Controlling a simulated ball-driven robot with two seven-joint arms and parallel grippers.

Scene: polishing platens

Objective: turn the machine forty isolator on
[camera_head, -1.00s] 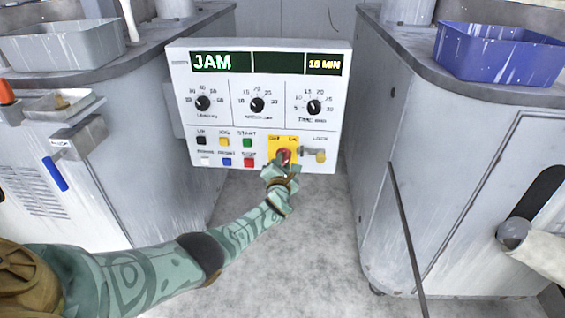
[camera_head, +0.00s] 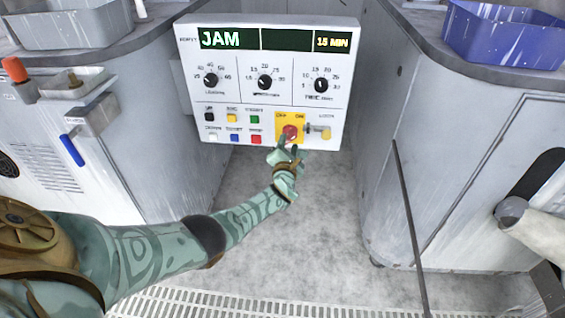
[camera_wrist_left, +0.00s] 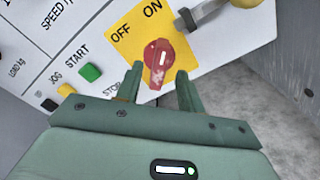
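The isolator is a red rotary knob (camera_head: 290,132) on a yellow plate (camera_head: 281,122) marked OFF and ON, at the lower right of the white control panel (camera_head: 187,75). In the left wrist view the knob (camera_wrist_left: 165,62) has a white mark, and its bar lines up closer to ON than to OFF. Which end is the pointer is not certain. My left gripper (camera_head: 287,153) is just below and in front of the knob. The left wrist view shows its fingers (camera_wrist_left: 162,92) apart and empty, with the knob beyond their tips. My right gripper is not in view.
The panel's displays read JAM and 15 MIN. A brass lock part (camera_head: 326,133) sits right of the yellow plate. Coloured buttons, including a red one (camera_head: 255,139), are to its left. Grey cabinets flank the panel; a blue bin (camera_head: 500,40) stands on the right one.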

